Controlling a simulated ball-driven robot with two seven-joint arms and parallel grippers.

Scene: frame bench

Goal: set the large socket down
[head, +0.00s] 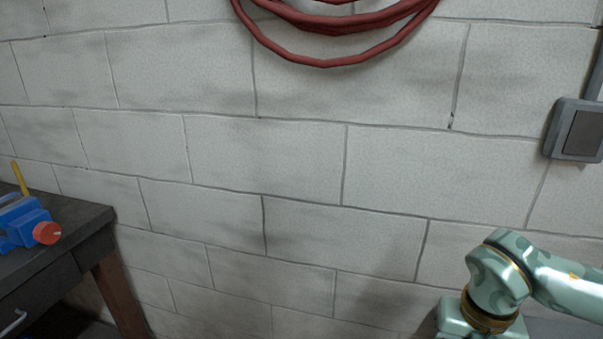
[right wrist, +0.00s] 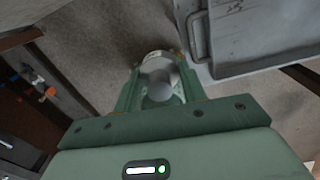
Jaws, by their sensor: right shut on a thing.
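The large socket (right wrist: 157,78) is a pale grey metal cylinder, seen end-on in the right wrist view. My right gripper (right wrist: 160,68) is shut on it, with a green finger on each side. The socket shows against the grey floor, beside the edge of a grey metal surface. I cannot tell how high it is held. The head view shows neither the socket nor the right gripper, only part of my right arm at lower right. My left gripper is in neither view.
A grey metal surface with a handle (right wrist: 199,36) lies right of the socket. Small items lie on a dark brown surface (right wrist: 62,120) at left. The head view shows a dark bench (head: 75,228) with a blue vise (head: 28,222), a red hose (head: 320,62) and a switch (head: 577,131).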

